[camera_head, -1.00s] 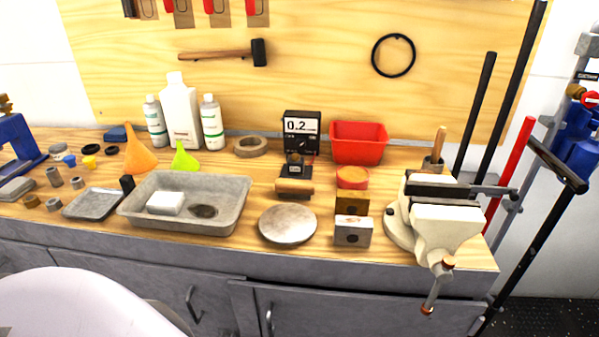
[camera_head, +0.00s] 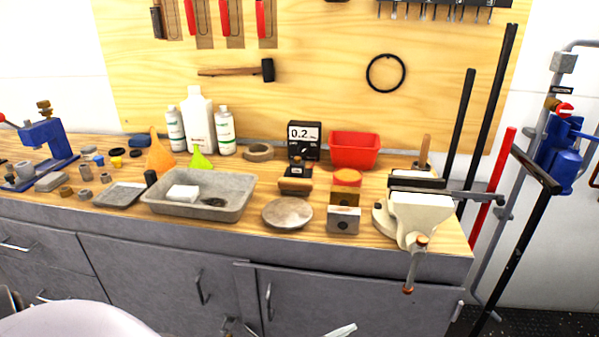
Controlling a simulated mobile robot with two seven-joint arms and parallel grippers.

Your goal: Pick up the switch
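No thing is clearly recognisable as the switch. A small silver box with a dark round spot on its front (camera_head: 343,222) stands near the bench's front edge and may be it. A brown block (camera_head: 345,198) sits right behind it.
The wooden bench (camera_head: 300,243) holds a round metal disc (camera_head: 287,213) left of the box and a white vise (camera_head: 415,217) right of it. A meter (camera_head: 304,140), red bin (camera_head: 354,150) and grey tray (camera_head: 235,207) stand nearby. Cabinet doors (camera_head: 355,300) are below.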

